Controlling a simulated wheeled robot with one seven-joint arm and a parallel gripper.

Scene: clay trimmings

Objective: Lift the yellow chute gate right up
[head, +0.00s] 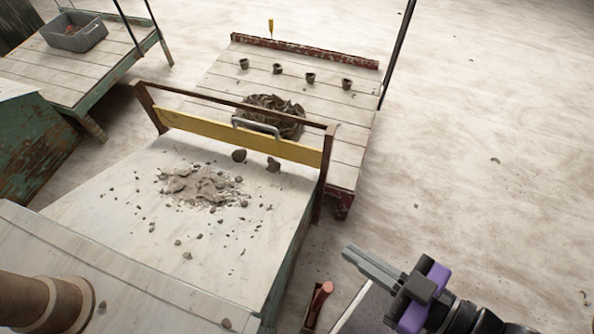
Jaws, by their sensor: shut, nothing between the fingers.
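The yellow chute gate (237,134) is a long flat board set in a brown upright frame (324,165) at the far end of a pale sloping chute (108,190). A grey metal handle (256,125) sits at the middle of the gate's top edge. The gate stands low in the frame, with a gap below the frame's top bar. My gripper (345,252) is at the lower right, shut and empty. It is out to the right of the chute, well apart from the gate and its handle.
Grey clay trimmings (200,186) and crumbs lie on the chute. Beyond the gate, a plank table (225,80) holds a dark clay heap (275,112) and several small pots. A red-handled tool (318,300) is near my arm. A grey bin (75,32) stands on the left table.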

